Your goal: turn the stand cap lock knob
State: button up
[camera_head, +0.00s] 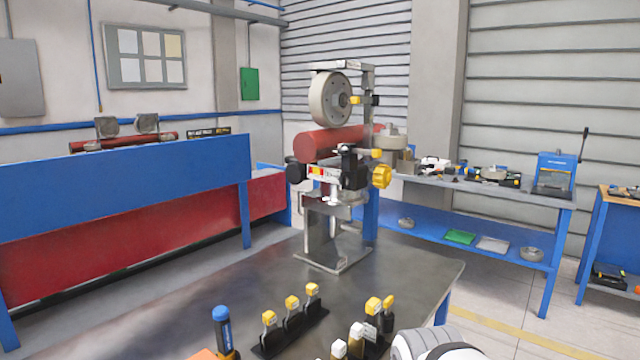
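A yellow lobed knob (381,177) sticks out on the stand's right side. A black round knob (295,172) is on its left side. I cannot tell from a label which is the cap lock knob. A white rounded piece at the bottom edge looks like part of my arm, well in front of the stand. My gripper's fingers do not show.
On the dark table (405,272), a rack of yellow-topped pieces (291,318), more pieces (373,320) and a blue-topped tool (222,330) stand at the front. Bare tabletop lies between them and the stand. A blue bench (470,190) is behind right, a blue-red barrier (120,190) left.

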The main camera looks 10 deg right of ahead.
aim_at(344, 181)
jog(key=u, duration=0.05)
jog(key=k, duration=1.05)
jog(key=z, duration=0.65)
jog(key=i, duration=1.5)
jog(key=u, duration=0.4)
